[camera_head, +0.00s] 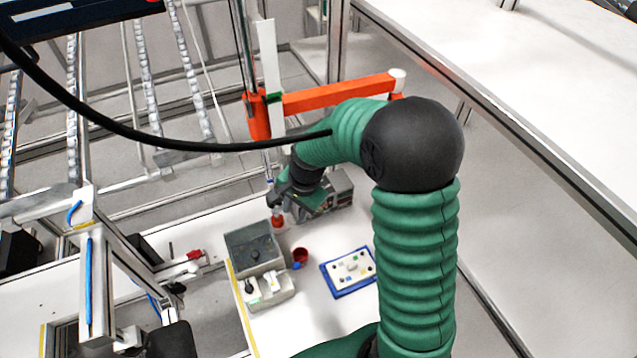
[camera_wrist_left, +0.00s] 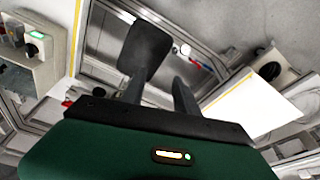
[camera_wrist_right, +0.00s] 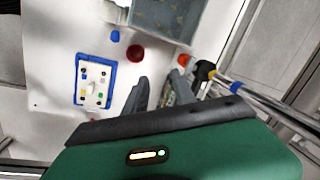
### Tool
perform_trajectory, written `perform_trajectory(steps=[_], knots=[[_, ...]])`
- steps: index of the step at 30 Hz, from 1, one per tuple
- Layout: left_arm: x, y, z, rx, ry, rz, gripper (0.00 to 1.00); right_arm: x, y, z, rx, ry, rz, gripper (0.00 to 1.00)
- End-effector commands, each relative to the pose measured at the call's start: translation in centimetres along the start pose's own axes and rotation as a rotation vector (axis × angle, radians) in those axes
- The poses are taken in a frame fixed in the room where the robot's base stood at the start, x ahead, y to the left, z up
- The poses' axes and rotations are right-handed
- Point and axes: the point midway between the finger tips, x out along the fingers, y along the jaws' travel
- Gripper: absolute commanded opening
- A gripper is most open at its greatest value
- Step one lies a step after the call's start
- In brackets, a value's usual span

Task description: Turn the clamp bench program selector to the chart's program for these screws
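My right gripper (camera_head: 284,203) is over the back of the white bench. In the right wrist view its fingers (camera_wrist_right: 160,82) are apart; something greenish shows between them, and I see no grip on it. Whether this knob is the program selector I cannot tell. A blue-framed white board with small coloured marks (camera_head: 349,268) lies to the right; it also shows in the right wrist view (camera_wrist_right: 94,81). My left gripper (camera_wrist_left: 160,84) has its fingers apart and empty.
A red cup (camera_head: 300,254) stands between the box and board. A lower pale box (camera_head: 268,290) is in front. An orange arm (camera_head: 335,96) spans above the back. In the left wrist view, a white unit with a green light (camera_wrist_left: 36,37) and a black-knobbed box (camera_wrist_left: 270,68) show.

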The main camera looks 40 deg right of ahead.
Motion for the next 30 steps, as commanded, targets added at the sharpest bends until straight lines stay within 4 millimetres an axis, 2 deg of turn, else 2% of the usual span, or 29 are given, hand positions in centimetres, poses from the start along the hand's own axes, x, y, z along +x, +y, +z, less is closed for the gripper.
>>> perform_trajectory(steps=[4,7,9,12,17,25,30], knots=[[-0.1,0.0,0.0,0.000,0.000,0.000,0.36,0.8,-1.0,-6.6,0.534,-0.054,-0.032,0.32],[-0.2,0.0,0.0,-0.001,0.000,0.000,0.36,1.1,-1.1,-11.6,0.933,-0.112,-0.058,0.32],[-0.2,0.0,0.0,0.000,0.000,0.000,0.36,1.1,-0.9,-14.1,1.139,-0.149,-0.072,0.32],[-0.2,0.0,0.0,0.000,0.000,0.000,0.36,1.0,-0.7,-16.1,1.299,-0.181,-0.081,0.32],[-0.5,0.0,-0.1,0.000,0.000,0.000,0.36,2.4,-0.9,-16.2,1.338,-0.190,-0.080,0.32],[-1.2,0.0,-0.3,0.000,0.000,0.000,0.36,7.2,-1.8,-15.6,1.334,-0.188,-0.079,0.32],[-1.3,0.0,-0.3,0.000,0.000,0.000,0.36,8.3,-1.9,-15.8,1.332,-0.186,-0.084,0.32]])
